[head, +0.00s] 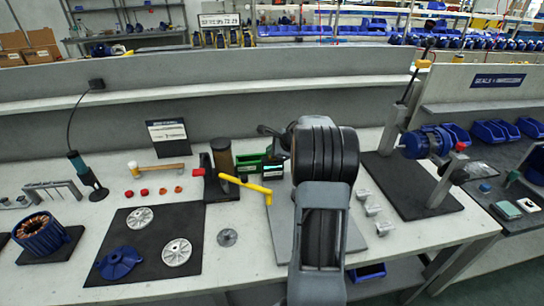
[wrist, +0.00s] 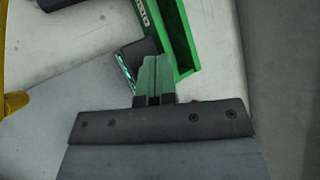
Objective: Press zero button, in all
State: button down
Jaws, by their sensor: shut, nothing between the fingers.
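A small dark device with a lit teal display (head: 273,168) stands beside the green bin, just left of my arm. In the wrist view the device (wrist: 137,58) lies right behind my fingertips, with its lit edge to the left. No zero button can be made out on it; my fingers cover part of its face. My gripper (wrist: 154,66) is shut and empty, its green fingers close together. They overlap the device in the picture; whether they touch it I cannot tell. In the head view my arm hides the gripper.
A green bin (wrist: 182,35) is close to the right of my fingers. A yellow-handled tool (head: 246,186) lies left of my arm. A black mat (head: 193,215) with pump parts lies further left. A blue motor on a stand (head: 428,142) is at the right.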

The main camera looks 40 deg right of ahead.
jog(key=shift+r+p, duration=0.45)
jog(key=shift+r, duration=0.3)
jog(key=shift+r, duration=0.15)
jog(key=shift+r+p, duration=1.95)
jog(key=shift+r, duration=0.45)
